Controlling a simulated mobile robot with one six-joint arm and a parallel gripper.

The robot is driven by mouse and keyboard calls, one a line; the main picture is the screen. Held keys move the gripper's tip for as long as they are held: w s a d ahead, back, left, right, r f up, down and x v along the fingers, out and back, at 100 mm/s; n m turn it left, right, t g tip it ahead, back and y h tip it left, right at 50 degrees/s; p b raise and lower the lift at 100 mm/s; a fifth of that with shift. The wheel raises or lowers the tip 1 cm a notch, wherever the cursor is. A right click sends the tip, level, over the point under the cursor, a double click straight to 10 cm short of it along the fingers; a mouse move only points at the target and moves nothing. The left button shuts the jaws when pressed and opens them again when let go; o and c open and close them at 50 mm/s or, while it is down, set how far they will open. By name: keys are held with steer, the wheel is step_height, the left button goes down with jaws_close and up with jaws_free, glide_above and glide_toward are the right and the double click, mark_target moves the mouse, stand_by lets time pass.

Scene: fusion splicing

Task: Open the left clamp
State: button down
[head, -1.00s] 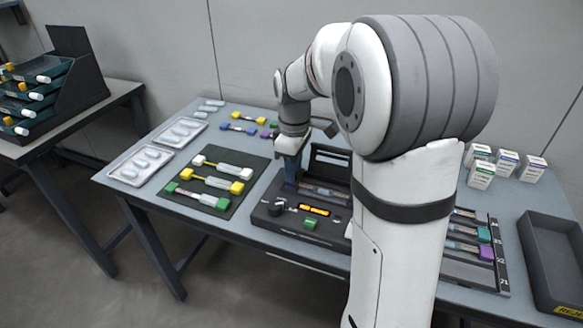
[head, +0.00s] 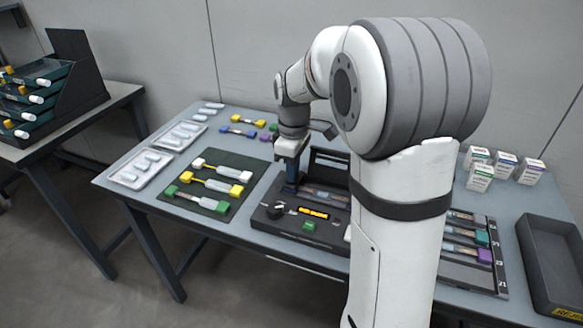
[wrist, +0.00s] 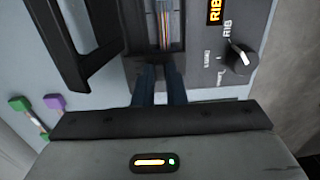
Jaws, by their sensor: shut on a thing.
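The black fusion splicer (head: 268,222) sits on the table, its long wind cover (head: 330,158) standing raised at the back. My gripper (head: 291,188) points down at the left end of the splicer's groove. In the wrist view its two dark blue fingers (wrist: 161,72) stand close together at the near end of the groove. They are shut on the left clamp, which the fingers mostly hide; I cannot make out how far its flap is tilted. A fibre lies along the groove (wrist: 166,25). The right clamp is hidden behind my arm in the head view.
The splicer has a knob (wrist: 240,58), an amber display (head: 313,213) and a green button (head: 309,226). A dark mat (head: 215,160) with capped fibre holders lies to the left. A rack (head: 480,268) and a grey bin (head: 552,262) stand to the right.

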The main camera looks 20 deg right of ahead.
steer(key=p, duration=0.2)
steer(key=r+g+p, duration=0.1)
steer(key=shift+w+d+r+y+p, duration=0.15)
steer(key=shift+w+d+y+p, duration=0.1)
steer(key=shift+y+p, duration=0.15)
steer(key=p, duration=0.1)
steer(key=g+y+p, duration=0.1)
steer(key=p, duration=0.1)
steer(key=shift+w+d+r+g, duration=0.2)
steer(key=shift+w+r+g, duration=0.1)
steer(key=g+p, duration=0.1)
steer(key=p, duration=0.1)
steer(key=w+g+y+p, duration=0.1)
steer(key=p, duration=0.1)
steer(key=shift+d+y+p, duration=0.3)
steer(key=g+y+p, duration=0.1)
steer(key=w+d+g+y+p, duration=0.1)
steer(key=g+p, duration=0.1)
steer(key=shift+w+f, duration=0.1)
steer(key=shift+w+d+f+g+y+p, duration=0.15)
steer(key=shift+w+d+g+y+p, duration=0.15)
steer(key=shift+g+y, duration=0.4)
steer(key=shift+w+d+f+g+y+p, duration=0.15)
steer(key=shift+w+g+y+p, duration=0.25)
steer(key=shift+g, duration=0.5)
steer(key=c, duration=1.5)
jaws_free()
steer(key=shift+r, duration=0.15)
